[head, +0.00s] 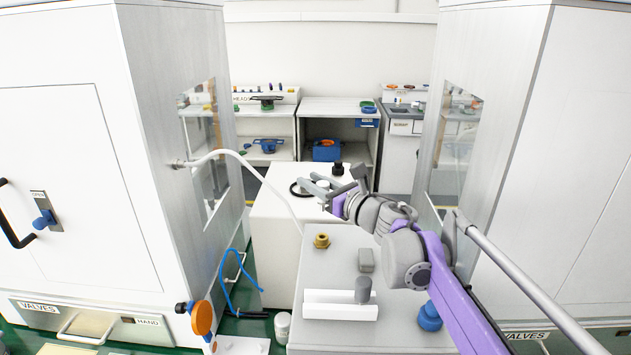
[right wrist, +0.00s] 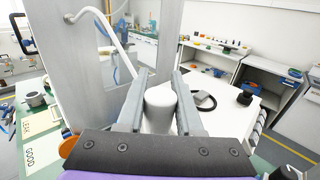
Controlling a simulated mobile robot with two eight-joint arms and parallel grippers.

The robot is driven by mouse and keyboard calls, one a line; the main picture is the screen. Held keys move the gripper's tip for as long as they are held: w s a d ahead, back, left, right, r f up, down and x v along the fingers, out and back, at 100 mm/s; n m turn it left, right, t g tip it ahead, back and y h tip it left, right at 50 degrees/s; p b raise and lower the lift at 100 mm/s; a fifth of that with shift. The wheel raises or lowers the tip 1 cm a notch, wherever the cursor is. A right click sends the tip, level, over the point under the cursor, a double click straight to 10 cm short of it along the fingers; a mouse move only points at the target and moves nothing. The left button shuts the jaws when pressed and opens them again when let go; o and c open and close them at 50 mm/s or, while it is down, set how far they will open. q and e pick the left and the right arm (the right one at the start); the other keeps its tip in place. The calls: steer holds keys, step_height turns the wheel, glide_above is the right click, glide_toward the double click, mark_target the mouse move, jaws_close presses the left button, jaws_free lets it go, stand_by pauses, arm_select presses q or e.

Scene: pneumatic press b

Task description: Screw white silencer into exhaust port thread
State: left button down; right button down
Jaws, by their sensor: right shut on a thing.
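The white silencer (right wrist: 159,108) is a pale cylinder with a tapered top, held between the two grey fingers of my right gripper (right wrist: 161,82) in the right wrist view. In the head view my right gripper (head: 320,186) reaches in from the right, above the white cabinet (head: 275,215). The silencer shows there only as a small white shape (head: 323,184) between the fingers. A brass threaded fitting (head: 321,241) stands on the grey box top, nearer than the gripper and apart from it. I cannot make out which opening is the exhaust port thread. My left gripper is not in view.
A black ring (right wrist: 206,101) and black knob (right wrist: 244,97) are on the cabinet top. The grey box top (head: 405,330) carries a white block (head: 340,305) and a blue knob (head: 430,316). A white hose (head: 245,162) arches from the left machine. Tall machine housings flank both sides.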

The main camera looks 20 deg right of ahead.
mark_target(321, 208)
steer(key=shift+a, duration=0.1)
stand_by(0.3)
steer(key=shift+f+b, duration=1.15)
steer(key=shift+f, duration=1.75)
steer(key=shift+p, duration=0.4)
steer(key=shift+f+b, duration=0.65)
steer(key=shift+f, duration=0.9)
steer(key=shift+c, duration=2.4)
jaws_free()
steer(key=shift+r, duration=0.1)
